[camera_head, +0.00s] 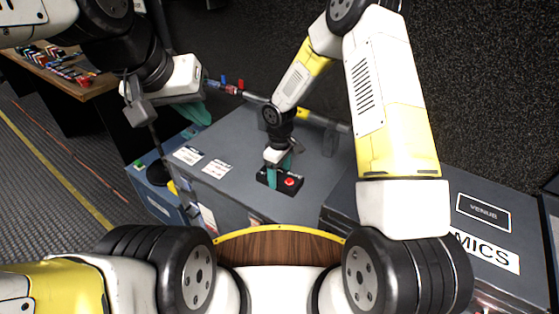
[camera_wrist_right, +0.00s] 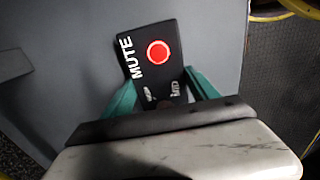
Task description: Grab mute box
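The mute box (camera_head: 291,182) is a small black box with a red round button, lying on the grey case top (camera_head: 235,135). In the right wrist view, the box (camera_wrist_right: 135,35) shows MUTE in white letters and its red button lit. My right gripper (camera_head: 280,170) reaches down over it, teal fingers apart, one on each side of the box. In the right wrist view the fingertips (camera_wrist_right: 160,88) lie close against its two sides; whether they press on it is unclear. My left gripper (camera_head: 193,112) hangs at the case's far left; its teal fingers are partly hidden.
White paper labels (camera_head: 216,168) lie on the case top to the left. A dark case marked MICS (camera_head: 485,215) stands at the right. A wooden bench (camera_head: 60,75) with small coloured items is at the far left. The case top around the box is mostly clear.

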